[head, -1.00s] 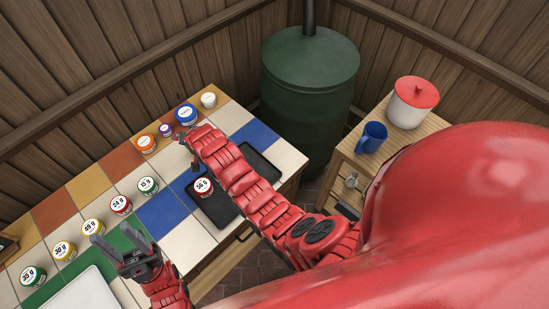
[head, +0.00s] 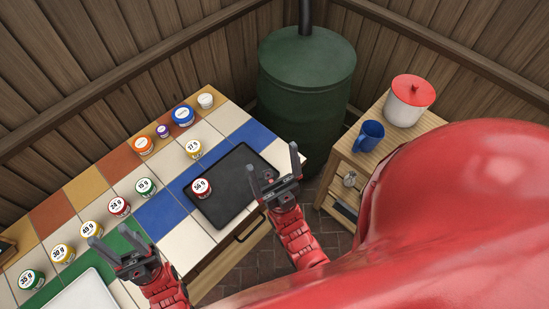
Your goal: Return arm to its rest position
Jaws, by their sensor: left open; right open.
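My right gripper (head: 273,173) is open and empty. In the picture it overlaps the right edge of the black tray (head: 236,165), with its fingers pointing up and away. My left gripper (head: 122,250) is open and empty over the near left part of the tiled counter, close to the white tray. A small jar labelled 56 g (head: 201,188) stands on the left part of the black tray. A jar labelled 37 g (head: 193,148) stands on a pale tile behind the black tray.
A row of jars, including 15 g (head: 146,187), 24 g (head: 119,207) and 49 g (head: 91,229), lines the counter. A white tray (head: 82,294) lies near left. A green barrel (head: 306,85) stands behind. A side table holds a blue mug (head: 369,136) and red-lidded pot (head: 408,102).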

